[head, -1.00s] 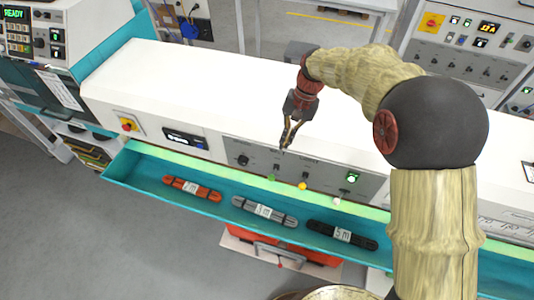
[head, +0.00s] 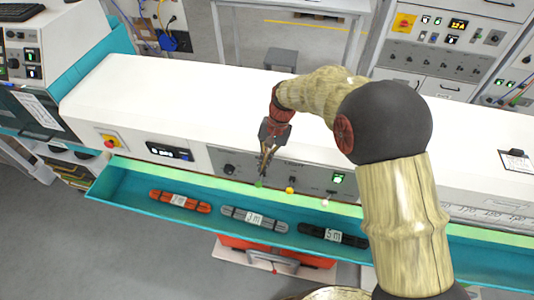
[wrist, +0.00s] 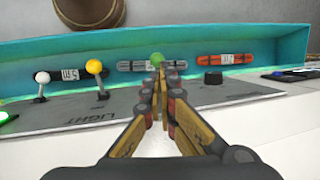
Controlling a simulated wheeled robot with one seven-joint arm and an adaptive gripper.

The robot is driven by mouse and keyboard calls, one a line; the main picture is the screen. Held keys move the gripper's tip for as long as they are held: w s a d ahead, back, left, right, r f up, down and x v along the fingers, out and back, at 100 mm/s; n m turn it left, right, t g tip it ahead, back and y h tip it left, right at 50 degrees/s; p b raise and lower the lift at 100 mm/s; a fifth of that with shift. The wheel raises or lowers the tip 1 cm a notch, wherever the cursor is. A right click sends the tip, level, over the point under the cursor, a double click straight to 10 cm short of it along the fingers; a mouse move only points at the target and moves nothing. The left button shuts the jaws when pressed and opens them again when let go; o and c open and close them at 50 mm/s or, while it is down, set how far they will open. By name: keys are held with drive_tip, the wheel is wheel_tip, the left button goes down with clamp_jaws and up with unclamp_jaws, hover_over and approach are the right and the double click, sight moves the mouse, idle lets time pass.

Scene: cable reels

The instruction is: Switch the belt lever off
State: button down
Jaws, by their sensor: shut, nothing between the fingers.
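A grey control panel on the white machine's front carries three levers with ball knobs: green (head: 259,183), yellow (head: 290,190) and white (head: 325,202). In the wrist view the green knob (wrist: 157,58) lies straight beyond my fingertips, with the yellow knob (wrist: 93,67) and white knob (wrist: 41,77) to its left. The yellow and white levers stand up from the panel. The label LIGHT reads near the yellow lever; no belt label is legible. My gripper (head: 264,172) is shut and empty, its tips close to the green knob. Contact cannot be told, and my fingers hide the green lever's stem.
A teal trough (head: 110,193) in front holds an orange bundle (head: 180,201), a grey bundle (head: 254,219) and a black bundle (head: 332,235). A black dial (wrist: 212,77) and a lit green switch (head: 338,178) sit on the panel. A red-and-yellow stop button (head: 110,142) is further left.

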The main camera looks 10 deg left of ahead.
sight(260, 181)
drive_tip(key=x, duration=0.6)
drive_tip(key=shift+f, duration=0.2)
drive_tip(key=shift+w+f, duration=0.1)
drive_tip(key=shift+f, duration=0.05)
